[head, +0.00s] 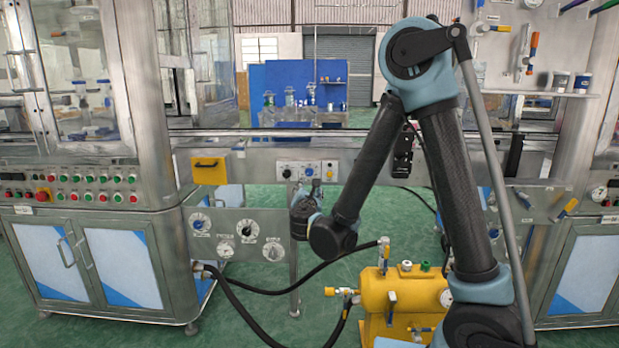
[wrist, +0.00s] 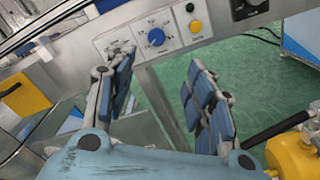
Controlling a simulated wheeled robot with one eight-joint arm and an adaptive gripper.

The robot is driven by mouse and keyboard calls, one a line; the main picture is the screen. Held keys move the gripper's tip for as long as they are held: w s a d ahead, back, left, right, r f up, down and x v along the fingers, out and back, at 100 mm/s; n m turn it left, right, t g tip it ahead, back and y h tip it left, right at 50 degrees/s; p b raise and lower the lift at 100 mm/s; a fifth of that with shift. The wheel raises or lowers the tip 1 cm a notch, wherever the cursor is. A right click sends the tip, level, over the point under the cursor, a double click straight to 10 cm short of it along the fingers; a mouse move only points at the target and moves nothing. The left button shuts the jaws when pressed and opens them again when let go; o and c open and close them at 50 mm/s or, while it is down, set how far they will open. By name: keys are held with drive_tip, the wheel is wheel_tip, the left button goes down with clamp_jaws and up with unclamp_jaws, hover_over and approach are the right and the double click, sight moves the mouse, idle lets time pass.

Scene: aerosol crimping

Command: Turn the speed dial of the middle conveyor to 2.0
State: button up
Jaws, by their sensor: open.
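The middle conveyor's control panel (head: 298,162) is a pale plate on the conveyor's front rail. It carries a blue dial (head: 309,171) and a black knob (head: 286,172) to its left. In the wrist view the blue dial (wrist: 155,37) sits on a white scale, ahead of my gripper; its numbers are too small to read. My gripper (wrist: 160,66) is open and empty, with its two blue-padded fingers apart below the panel. They do not touch the dial. In the head view my gripper (head: 308,194) is just below the panel, partly hidden by my wrist.
A yellow button (wrist: 195,27) is right of the dial. A yellow box with a handle (head: 209,168) is on the rail at left. A lower panel with several dials (head: 238,236) hangs left of my gripper. A yellow tank (head: 398,296) with hoses stands below right.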

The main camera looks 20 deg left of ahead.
approach(310, 173)
drive_tip(key=x, duration=0.8)
drive_tip(key=shift+w+a, duration=0.1)
drive_tip(key=shift+w, duration=0.1)
drive_tip(key=c, duration=1.1)
drive_tip(key=shift+o, duration=0.2)
drive_tip(key=shift+a, duration=0.15)
